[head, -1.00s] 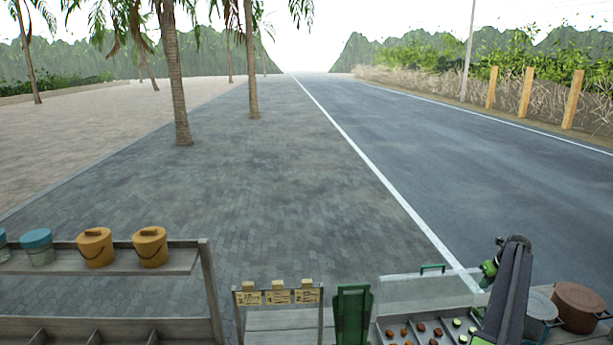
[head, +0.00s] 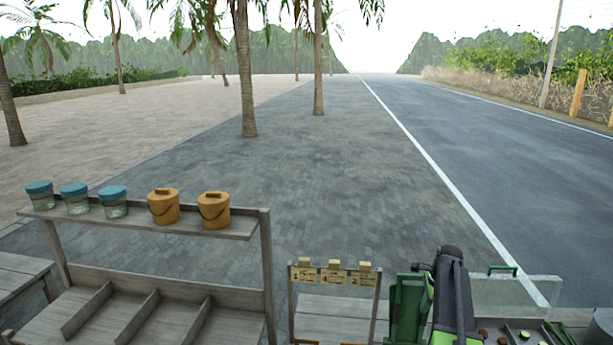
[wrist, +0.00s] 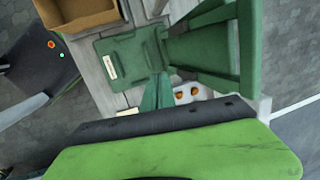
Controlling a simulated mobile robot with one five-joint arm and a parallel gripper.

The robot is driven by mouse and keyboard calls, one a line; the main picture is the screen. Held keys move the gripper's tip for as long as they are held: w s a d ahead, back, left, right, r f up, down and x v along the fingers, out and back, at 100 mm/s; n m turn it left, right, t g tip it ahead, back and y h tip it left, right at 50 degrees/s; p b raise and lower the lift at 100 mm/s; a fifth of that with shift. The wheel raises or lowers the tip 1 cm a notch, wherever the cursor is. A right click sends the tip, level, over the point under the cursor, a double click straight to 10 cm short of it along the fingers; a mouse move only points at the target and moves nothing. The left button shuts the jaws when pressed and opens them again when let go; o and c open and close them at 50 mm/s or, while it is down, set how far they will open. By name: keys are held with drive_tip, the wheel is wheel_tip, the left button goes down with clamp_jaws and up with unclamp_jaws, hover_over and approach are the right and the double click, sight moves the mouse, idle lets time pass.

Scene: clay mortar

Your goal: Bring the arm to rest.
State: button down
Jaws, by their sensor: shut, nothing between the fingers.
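My arm rises at the lower right of the head view, its dark and green links upright in front of the stall. My gripper (wrist: 157,92) shows in the wrist view as two narrow green fingers lying together, with nothing between them. Its wide green and black body fills the bottom of that view. The fingers point towards a green board (wrist: 120,65) and a green folding stand (wrist: 210,45); whether they touch either I cannot tell. In the head view the fingers are hidden or too small to make out.
A wooden shelf (head: 160,228) at left holds blue-lidded jars (head: 75,198) and orange buckets (head: 163,206). Price signs (head: 334,276) stand left of the green stand (head: 408,305). A clear-lidded tray (head: 515,292) lies right of my arm. Open paving (head: 330,180) stretches beyond.

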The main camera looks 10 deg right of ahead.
drive_tip(key=s+a+f+n+g+b, duration=0.1)
drive_tip(key=s+a+f+n+b, duration=0.2)
drive_tip(key=a+n, duration=0.4)
drive_tip(key=s+a+f+n+b, duration=0.3)
drive_tip(key=a+n, duration=0.5)
drive_tip(key=a, duration=1.3)
drive_tip(key=s+a+f+n+g+b, duration=0.1)
drive_tip(key=s+a+f+n+b, duration=0.2)
drive_tip(key=a, duration=1.1)
wheel_tip(320, 180, down, 3)
drive_tip(key=s+n, duration=0.2)
drive_tip(key=n, duration=0.2)
drive_tip(key=shift+s+a+n+g+b, duration=0.15)
drive_tip(key=shift+n+g+b, duration=0.15)
drive_tip(key=shift+b, duration=0.1)
drive_tip(key=shift+r, duration=0.1)
